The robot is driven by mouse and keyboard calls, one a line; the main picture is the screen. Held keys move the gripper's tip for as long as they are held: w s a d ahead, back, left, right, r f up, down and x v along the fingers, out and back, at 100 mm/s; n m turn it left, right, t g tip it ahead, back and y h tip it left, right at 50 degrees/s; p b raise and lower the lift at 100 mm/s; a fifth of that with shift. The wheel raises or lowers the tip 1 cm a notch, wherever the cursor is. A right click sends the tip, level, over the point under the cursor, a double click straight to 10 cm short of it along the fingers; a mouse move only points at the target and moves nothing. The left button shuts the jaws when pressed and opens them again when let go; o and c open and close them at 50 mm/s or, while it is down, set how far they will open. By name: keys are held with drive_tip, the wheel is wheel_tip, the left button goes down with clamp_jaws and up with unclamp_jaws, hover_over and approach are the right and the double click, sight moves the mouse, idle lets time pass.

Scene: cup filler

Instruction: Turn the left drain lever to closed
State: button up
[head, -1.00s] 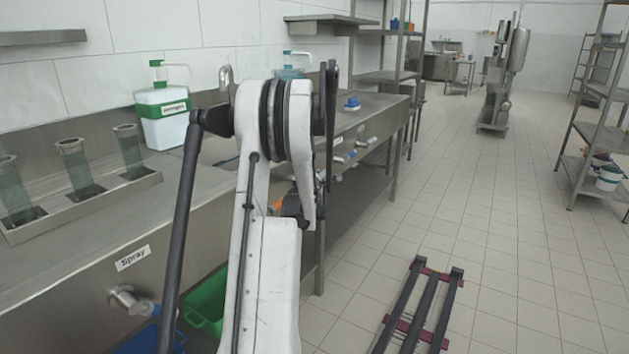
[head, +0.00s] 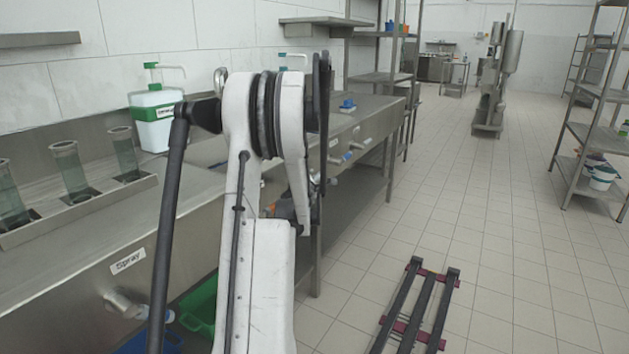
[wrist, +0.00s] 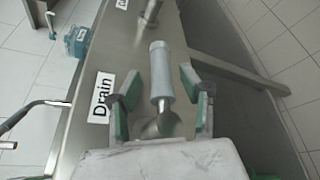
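In the wrist view, a drain lever with a grey-blue handle (wrist: 160,75) and a metal valve base sticks out from the steel panel, beside a white "Drain" label (wrist: 100,97). My gripper (wrist: 160,83) has its green-padded fingers apart, one on each side of the handle. Gaps show between the pads and the handle. The handle lies roughly along the fingers. I cannot tell whether the valve is open or closed.
The steel counter front (head: 350,135) carries more valves, one with a blue handle (head: 345,157). A spray valve (head: 125,304) is at lower left. Glass cylinders (head: 75,170) and a white-and-green jug (head: 158,118) stand on the counter. The tiled floor (head: 500,230) at right is mostly free.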

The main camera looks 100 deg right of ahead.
drive_tip(key=v, duration=0.9)
drive_tip(key=shift+a, duration=0.15)
